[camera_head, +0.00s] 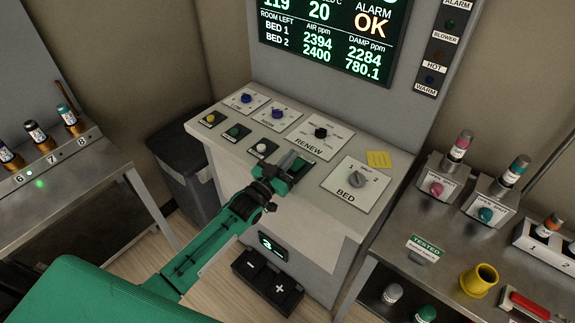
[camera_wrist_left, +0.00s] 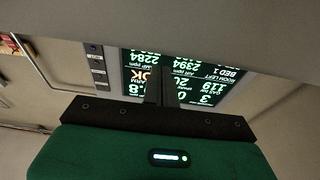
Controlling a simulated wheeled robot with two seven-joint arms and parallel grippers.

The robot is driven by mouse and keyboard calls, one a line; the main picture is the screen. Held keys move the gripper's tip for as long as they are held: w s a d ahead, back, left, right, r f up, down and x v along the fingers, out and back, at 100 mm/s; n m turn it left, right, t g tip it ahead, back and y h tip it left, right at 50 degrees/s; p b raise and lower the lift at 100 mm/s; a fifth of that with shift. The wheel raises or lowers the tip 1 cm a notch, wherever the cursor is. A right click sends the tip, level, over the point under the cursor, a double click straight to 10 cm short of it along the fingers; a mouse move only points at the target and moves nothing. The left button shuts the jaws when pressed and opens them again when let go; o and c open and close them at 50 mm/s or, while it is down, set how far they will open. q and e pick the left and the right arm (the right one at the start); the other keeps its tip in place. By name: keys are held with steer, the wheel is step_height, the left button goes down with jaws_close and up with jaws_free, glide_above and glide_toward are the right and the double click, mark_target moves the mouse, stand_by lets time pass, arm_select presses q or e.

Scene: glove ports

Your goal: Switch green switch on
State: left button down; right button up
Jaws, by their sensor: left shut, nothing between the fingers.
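A small green switch (camera_head: 234,131) sits on a label plate on the sloped top of the grey console (camera_head: 235,165), between a yellow one and a white one. I cannot tell its position. My left gripper (camera_head: 291,160) is over the console's front edge, to the right of the green and white switches, and is shut and empty. It hides part of another plate there. In the left wrist view its dark shut fingers (camera_wrist_left: 160,88) stand before the upside-down screen. My right gripper is not in view.
Other controls near my left gripper are the white switch (camera_head: 261,148), the yellow switch (camera_head: 210,118), the RENEW knob (camera_head: 320,133) and the BED knob (camera_head: 356,182). A screen (camera_head: 325,40) rises behind. Metal benches with several vials stand on both sides.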

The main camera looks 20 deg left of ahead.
arm_select(q)
steer(key=f, duration=0.2)
steer(key=shift+s+a+f+p, duration=0.1)
steer(key=shift+s+f+p, duration=0.15)
steer(key=shift+f+p, duration=0.1)
steer(key=shift+s+f, duration=0.1)
steer(key=shift+f, duration=0.55)
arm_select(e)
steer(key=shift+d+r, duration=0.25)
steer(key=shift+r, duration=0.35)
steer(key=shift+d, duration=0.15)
